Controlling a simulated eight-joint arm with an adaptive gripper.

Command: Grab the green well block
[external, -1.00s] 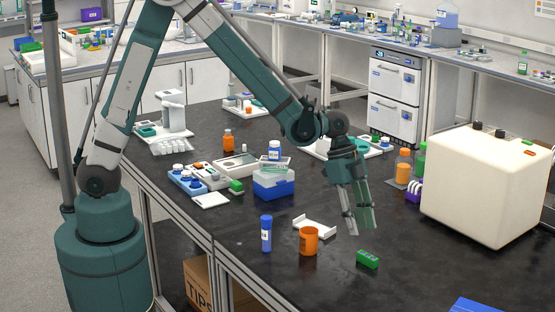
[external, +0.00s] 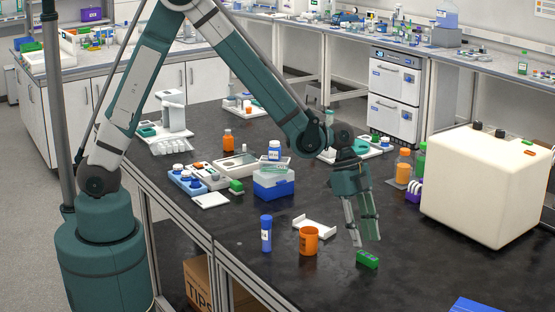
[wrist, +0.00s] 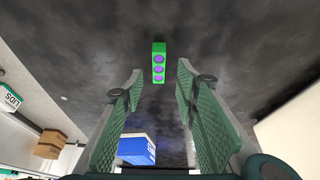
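The green well block (external: 367,259) lies on the dark bench top, to the right of the orange cup. In the wrist view the green well block (wrist: 159,62) shows a row of purple round wells and lies just beyond the fingertips, centred between them. My gripper (external: 367,241) is above the block, pointing down, with its fingers apart and nothing between them. The two open fingers of my gripper (wrist: 158,80) also show in the wrist view.
An orange cup (external: 308,240), a blue tube (external: 266,233) and a white holder (external: 314,226) stand to the left. A large cream box (external: 487,190) stands to the right. A blue object (external: 474,305) lies at the front edge. The bench around the block is clear.

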